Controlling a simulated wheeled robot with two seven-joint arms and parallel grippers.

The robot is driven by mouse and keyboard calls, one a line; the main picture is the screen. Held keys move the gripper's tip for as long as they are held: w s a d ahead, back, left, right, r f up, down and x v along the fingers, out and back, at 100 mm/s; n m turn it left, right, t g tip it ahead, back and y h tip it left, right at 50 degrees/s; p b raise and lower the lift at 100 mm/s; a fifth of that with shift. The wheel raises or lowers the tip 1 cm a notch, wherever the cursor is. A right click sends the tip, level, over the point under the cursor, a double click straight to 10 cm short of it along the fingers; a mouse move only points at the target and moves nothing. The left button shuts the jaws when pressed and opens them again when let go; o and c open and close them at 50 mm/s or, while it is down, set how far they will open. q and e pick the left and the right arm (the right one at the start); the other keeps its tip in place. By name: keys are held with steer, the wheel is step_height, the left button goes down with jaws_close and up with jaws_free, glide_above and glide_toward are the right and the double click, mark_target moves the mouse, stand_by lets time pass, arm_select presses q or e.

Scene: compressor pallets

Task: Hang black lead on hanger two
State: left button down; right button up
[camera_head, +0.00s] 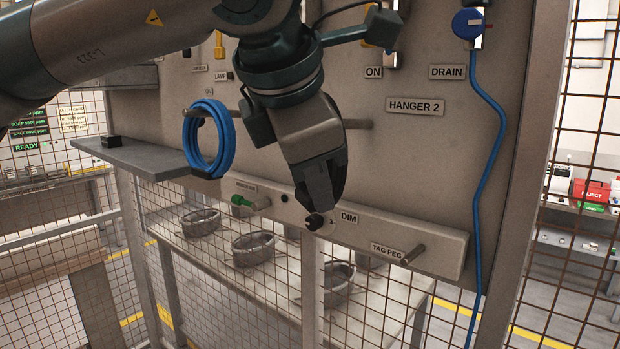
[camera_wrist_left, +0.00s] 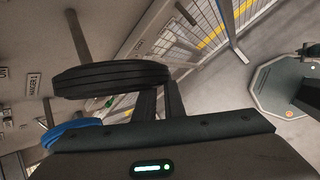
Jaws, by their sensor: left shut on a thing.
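The black lead (camera_wrist_left: 110,80) is a coil seen nearly edge-on in the left wrist view. My left gripper (camera_wrist_left: 160,95) is shut on its right end. Hanger two's peg (camera_wrist_left: 78,38) runs toward the coil and its far part is hidden there; I cannot tell whether it passes through. In the head view my left gripper (camera_head: 325,205) points down in front of the panel, below and left of the HANGER 2 label (camera_head: 415,106). It partly covers the hanger two peg (camera_head: 358,124). I cannot make out the black coil there. My right gripper is not in view.
A blue coil (camera_head: 191,145) hangs on the peg to the left and also shows in the wrist view (camera_wrist_left: 68,127). A blue cable (camera_head: 491,150) hangs from DRAIN. The tag peg (camera_head: 413,254) juts out lower right. A grey shelf (camera_head: 140,157) projects at the left.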

arm_select(q)
steer(key=shift+w+d+r+p, duration=0.1)
steer(key=shift+w+d+p, duration=0.2)
steer(key=shift+w, duration=0.1)
steer(key=shift+w+d, duration=0.1)
steer(key=shift+w, duration=0.05)
steer(key=shift+d+b+x, duration=0.2)
steer(key=shift+b+x, duration=0.7)
steer(key=shift+b, duration=0.15)
steer(key=c, duration=1.8)
jaws_free()
steer(key=shift+c, duration=0.2)
steer(key=shift+o, duration=0.4)
